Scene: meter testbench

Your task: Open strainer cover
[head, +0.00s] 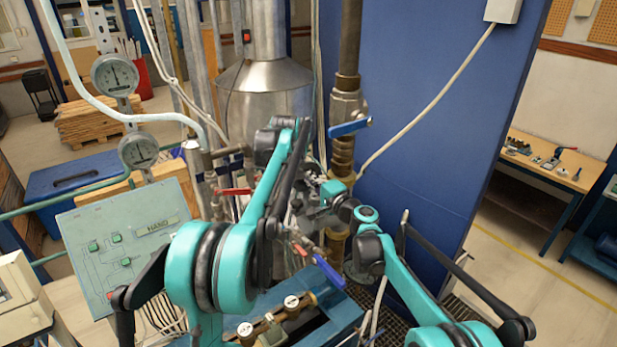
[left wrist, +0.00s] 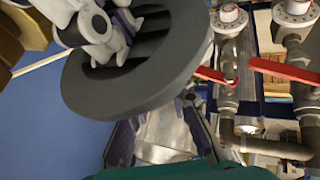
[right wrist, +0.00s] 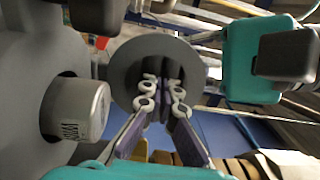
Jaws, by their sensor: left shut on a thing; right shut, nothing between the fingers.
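The strainer and its cover cannot be made out clearly; in the head view my arms hide much of the pipework in the middle. My left gripper (left wrist: 165,125) shows in the left wrist view, its fingers around a silvery metal part (left wrist: 163,138). I cannot tell whether this part is the strainer cover. A round dark grey disc-shaped body (left wrist: 140,82) with pale finger links blocks much of that view. My right gripper (right wrist: 162,98) is shut and empty, in front of a grey round body (right wrist: 128,68) in the right wrist view.
A blue-handled valve (head: 348,127) on the vertical pipe and another blue handle (head: 328,271) stand close to my arms. Red handles (left wrist: 283,69) are right of my left gripper. A panel marked HAND (head: 125,240) stands at left. A blue wall (head: 430,130) bounds the right side.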

